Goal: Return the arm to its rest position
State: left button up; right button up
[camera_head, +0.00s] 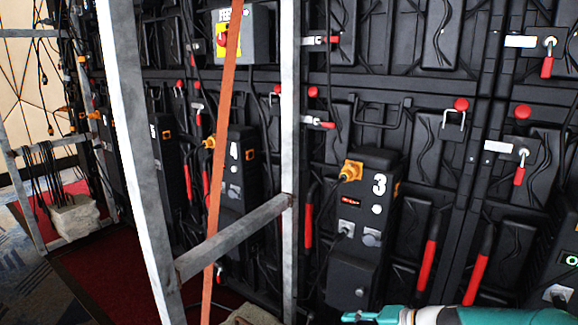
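My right arm (485,316), teal and white, comes in low along the bottom edge at the right. Its gripper (362,315) points left, in front of the lower part of the black power box marked 3 (372,240). The lower part of the gripper is cut off by the frame edge, so I cannot tell whether its fingers are open or shut. Nothing shows held in it. My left arm and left gripper are not in view.
The black video wall panels (440,95) with red-handled latches fill the back. A grey metal frame (145,150) with a crossbar (235,235) and an orange strap (222,160) stands at the left. A box marked 4 (240,170) and hanging cables (55,170) are behind it.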

jog(key=s+a+f+n+g+h+p, duration=0.1)
jog(key=s+a+f+g, duration=0.15)
jog(key=s+f, duration=0.5)
jog(key=s+a+f+g+h, duration=0.1)
jog(key=s+f+g, duration=0.2)
jog(key=s+f, duration=0.4)
jog(key=s+f+n+g+h+p, duration=0.1)
jog(key=s+f+n+h, duration=0.1)
jog(key=s+f, duration=0.5)
jog(key=s+f+n+g+h, duration=0.1)
jog(key=s+f+n+h, duration=0.15)
jog(key=s, duration=0.85)
notch_tip(320, 180, up, 38)
jog(key=w+t+p, duration=0.1)
jog(key=w+p, duration=0.1)
jog(key=p, duration=3.6)
jog(key=shift+w+t+y, duration=0.2)
jog(key=shift+t+y, duration=0.15)
jog(key=shift+y, duration=0.1)
jog(key=shift+d+m, duration=0.1)
jog(key=shift+m, duration=0.15)
jog(key=shift+o, duration=0.6)
